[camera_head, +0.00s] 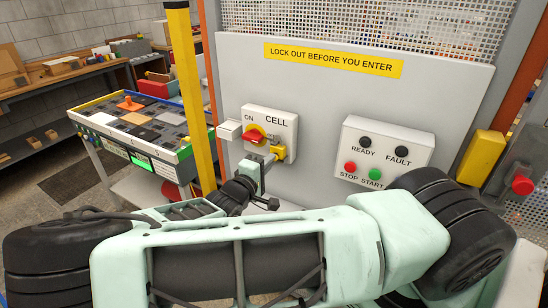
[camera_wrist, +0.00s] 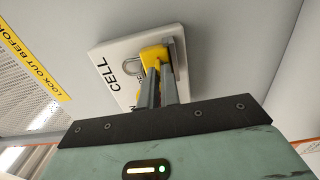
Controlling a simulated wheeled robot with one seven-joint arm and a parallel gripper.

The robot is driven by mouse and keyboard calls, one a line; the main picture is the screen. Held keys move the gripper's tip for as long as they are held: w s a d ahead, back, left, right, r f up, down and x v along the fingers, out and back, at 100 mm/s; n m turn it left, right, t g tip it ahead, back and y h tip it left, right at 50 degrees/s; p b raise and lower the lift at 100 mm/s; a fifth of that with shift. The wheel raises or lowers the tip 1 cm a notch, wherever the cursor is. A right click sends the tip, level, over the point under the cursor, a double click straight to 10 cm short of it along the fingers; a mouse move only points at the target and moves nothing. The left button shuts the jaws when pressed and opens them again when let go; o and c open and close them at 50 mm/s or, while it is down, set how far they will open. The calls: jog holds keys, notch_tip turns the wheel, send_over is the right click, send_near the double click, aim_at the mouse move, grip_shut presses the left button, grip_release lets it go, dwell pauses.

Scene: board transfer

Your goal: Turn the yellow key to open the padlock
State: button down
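The yellow padlock (camera_head: 279,151) hangs at the lower right of the CELL switch box, beside the red and yellow rotary switch (camera_head: 254,135). In the wrist view the padlock (camera_wrist: 154,54) shows with its grey shackle (camera_wrist: 134,67). My gripper (camera_head: 267,161) is right at the padlock. In the wrist view its two dark fingers (camera_wrist: 161,76) reach up to the padlock's yellow body with a narrow gap between them. I cannot make out the yellow key; the fingertips cover that spot. I cannot tell whether they hold it.
The CELL box (camera_head: 285,125) is on a grey panel (camera_head: 320,92). A button box (camera_head: 386,150) with STOP and START is to the right. A yellow post (camera_head: 190,90) stands close on the left, with a tray table (camera_head: 180,153) behind it.

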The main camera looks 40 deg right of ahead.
dwell(0.3)
jog(key=shift+m+b, duration=0.85)
jog(key=shift+m, duration=1.05)
jog(key=shift+m+b, duration=1.15)
jog(key=shift+m, duration=0.75)
jog(key=shift+f, duration=0.1)
